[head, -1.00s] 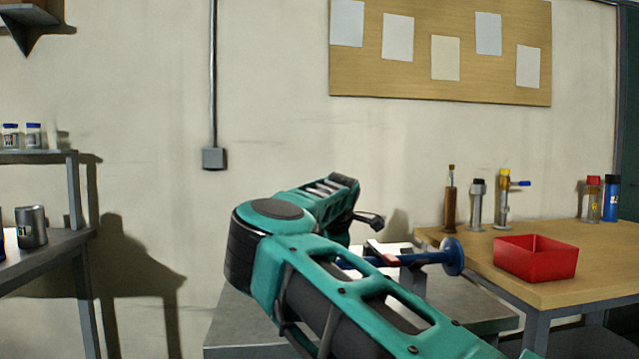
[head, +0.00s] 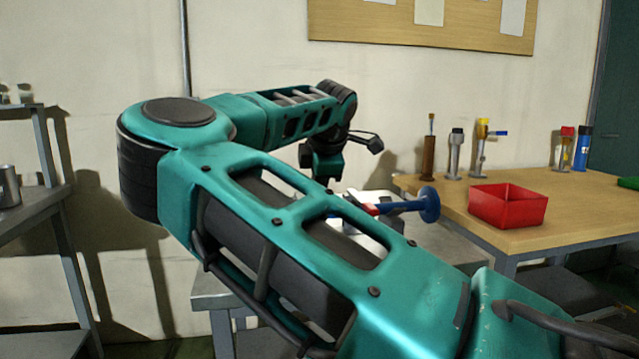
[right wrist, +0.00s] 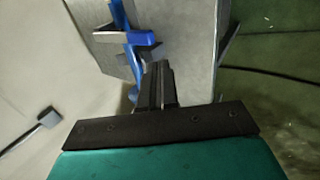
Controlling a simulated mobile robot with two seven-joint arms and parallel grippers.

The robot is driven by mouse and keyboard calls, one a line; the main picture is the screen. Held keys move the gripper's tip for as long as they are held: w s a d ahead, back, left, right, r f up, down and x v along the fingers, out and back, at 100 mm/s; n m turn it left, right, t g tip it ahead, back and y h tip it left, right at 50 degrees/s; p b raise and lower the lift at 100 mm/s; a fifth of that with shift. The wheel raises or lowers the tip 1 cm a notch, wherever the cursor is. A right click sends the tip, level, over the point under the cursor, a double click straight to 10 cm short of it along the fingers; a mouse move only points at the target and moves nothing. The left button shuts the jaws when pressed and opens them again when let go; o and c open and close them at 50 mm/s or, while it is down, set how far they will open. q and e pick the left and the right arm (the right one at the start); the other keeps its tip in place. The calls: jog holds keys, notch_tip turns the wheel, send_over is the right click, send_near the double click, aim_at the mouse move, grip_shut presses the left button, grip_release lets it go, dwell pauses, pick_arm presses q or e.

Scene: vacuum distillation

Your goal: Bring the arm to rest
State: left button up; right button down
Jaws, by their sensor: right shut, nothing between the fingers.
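My right arm (head: 330,250) reaches in from the lower right of the head view, bends at the left and folds back toward the grey side table. Its wrist (head: 322,160) points down there; the fingers are hidden behind my own forearm. In the right wrist view the right gripper (right wrist: 157,80) is shut and empty, its fingers pressed together. Just beyond the fingertips in that view is a blue fixture (right wrist: 135,42); I cannot tell whether they touch. My left gripper is not in view.
A blue device with a round end (head: 430,204) stands close beside the arm on the grey side table (head: 462,245). A wooden table (head: 575,215) at the right holds a red bin (head: 508,206) and several bottles. A grey shelf unit (head: 50,200) stands at the left.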

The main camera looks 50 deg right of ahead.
jog(key=shift+s+a+r, duration=0.1)
jog(key=shift+s+a, duration=0.05)
jog(key=shift+a, duration=0.05)
dwell(0.3)
